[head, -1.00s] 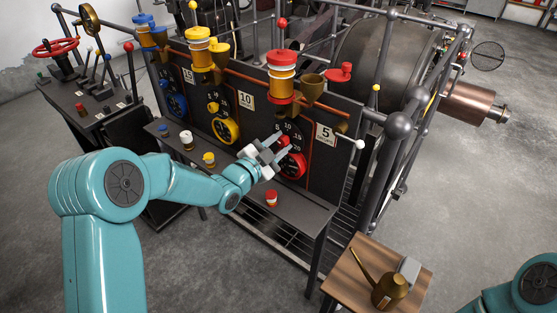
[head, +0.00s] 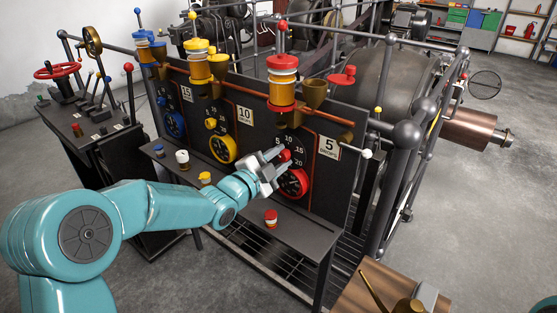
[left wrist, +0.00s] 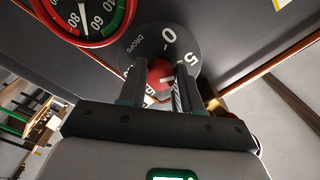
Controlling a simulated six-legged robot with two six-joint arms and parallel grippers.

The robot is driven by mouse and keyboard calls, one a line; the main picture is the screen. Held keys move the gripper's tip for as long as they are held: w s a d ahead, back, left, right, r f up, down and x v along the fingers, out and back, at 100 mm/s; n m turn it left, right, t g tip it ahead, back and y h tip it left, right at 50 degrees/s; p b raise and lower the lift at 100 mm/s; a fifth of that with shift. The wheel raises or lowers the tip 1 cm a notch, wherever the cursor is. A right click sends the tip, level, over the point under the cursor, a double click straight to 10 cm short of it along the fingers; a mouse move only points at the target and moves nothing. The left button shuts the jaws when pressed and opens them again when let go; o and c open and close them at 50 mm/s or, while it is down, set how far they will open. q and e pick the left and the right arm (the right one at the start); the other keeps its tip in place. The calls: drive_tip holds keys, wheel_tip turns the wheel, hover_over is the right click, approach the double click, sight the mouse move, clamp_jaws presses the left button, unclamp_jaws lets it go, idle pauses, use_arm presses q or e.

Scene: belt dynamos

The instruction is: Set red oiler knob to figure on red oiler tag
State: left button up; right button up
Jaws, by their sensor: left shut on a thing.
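The red oiler knob (head: 285,155) sits on a dark dial with white figures 5, 10, 15 and 20. My left gripper (head: 281,161) is at the panel with its fingers shut on the knob. In the left wrist view the knob (left wrist: 159,77) shows between both fingers (left wrist: 157,84), with 0, 5 and DROPS on the dial. A pale mark shows on the knob, but I cannot tell which figure it points to. The red oiler tag (head: 330,147) reads 5 DROPS. My right gripper is out of view.
A red-rimmed gauge (head: 293,183) is just below the knob. A red oiler (head: 282,84) and brass funnel (head: 314,93) are above. A small red-capped jar (head: 271,218) stands on the narrow shelf (head: 303,234). Yellow and blue stations are left. A wooden table (head: 366,290) is at the front.

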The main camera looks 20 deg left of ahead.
use_arm(q)
drive_tip(key=o, duration=1)
drive_tip(key=shift+o, duration=0.2)
drive_tip(key=b+v, duration=0.2)
drive_tip(key=v, duration=1.4)
drive_tip(key=shift+s, duration=0.15)
drive_tip(key=shift+r, duration=0.1)
